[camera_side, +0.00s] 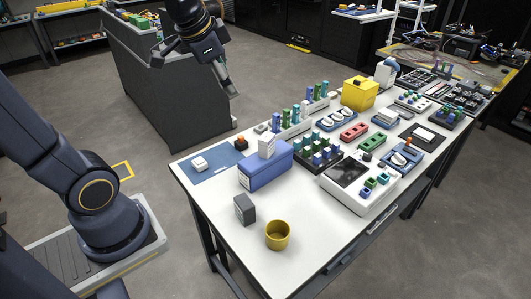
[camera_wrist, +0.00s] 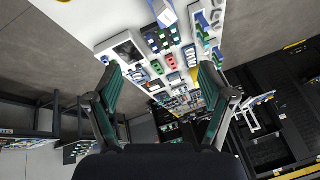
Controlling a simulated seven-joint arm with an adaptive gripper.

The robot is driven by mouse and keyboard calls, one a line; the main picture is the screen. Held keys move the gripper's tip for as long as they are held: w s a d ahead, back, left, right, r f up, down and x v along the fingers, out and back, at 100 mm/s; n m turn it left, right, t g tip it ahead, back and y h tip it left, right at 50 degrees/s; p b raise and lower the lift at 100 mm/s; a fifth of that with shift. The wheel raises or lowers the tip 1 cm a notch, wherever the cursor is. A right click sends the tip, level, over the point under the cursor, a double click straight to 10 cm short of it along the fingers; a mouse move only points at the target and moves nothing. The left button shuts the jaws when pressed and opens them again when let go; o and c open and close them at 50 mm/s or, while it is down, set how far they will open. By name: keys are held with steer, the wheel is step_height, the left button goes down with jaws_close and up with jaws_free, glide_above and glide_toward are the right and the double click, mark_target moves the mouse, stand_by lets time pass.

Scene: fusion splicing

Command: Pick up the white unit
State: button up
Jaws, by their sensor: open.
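Several white things stand on the table, and I cannot tell which is the white unit. A small white block (camera_side: 199,163) lies on a blue mat at the table's left end. My gripper (camera_side: 196,76) is high above the floor, beyond the table's left end and away from all of these. In the wrist view my gripper (camera_wrist: 160,75) is open with nothing between its fingers.
A grey block (camera_side: 244,209) and a yellow cup (camera_side: 278,235) stand at the near left of the table (camera_side: 315,252). Racks, red and green holders and a yellow box (camera_side: 359,92) crowd the middle and back. A dark cabinet (camera_side: 175,95) stands behind my gripper.

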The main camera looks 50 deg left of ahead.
steer(key=w+a+f+g, duration=0.2)
steer(key=w+a+f, duration=0.3)
steer(key=a, duration=0.4)
steer(key=n+g+h, duration=0.1)
steer(key=n+g, duration=0.2)
steer(key=n, duration=0.1)
glide_above(199, 160)
steer(key=f, duration=2.7)
steer(key=shift+s+a, duration=0.25)
steer(key=shift+s, duration=0.1)
steer(key=shift+w+d+f, duration=0.1)
steer(key=shift+w+f, duration=0.1)
steer(key=shift+f, duration=1.4)
steer(key=shift+w+d+f, duration=0.1)
steer(key=shift+w+f, duration=0.05)
steer(key=shift+f, duration=1.4)
steer(key=shift+c, duration=0.4)
steer(key=c, duration=1.2)
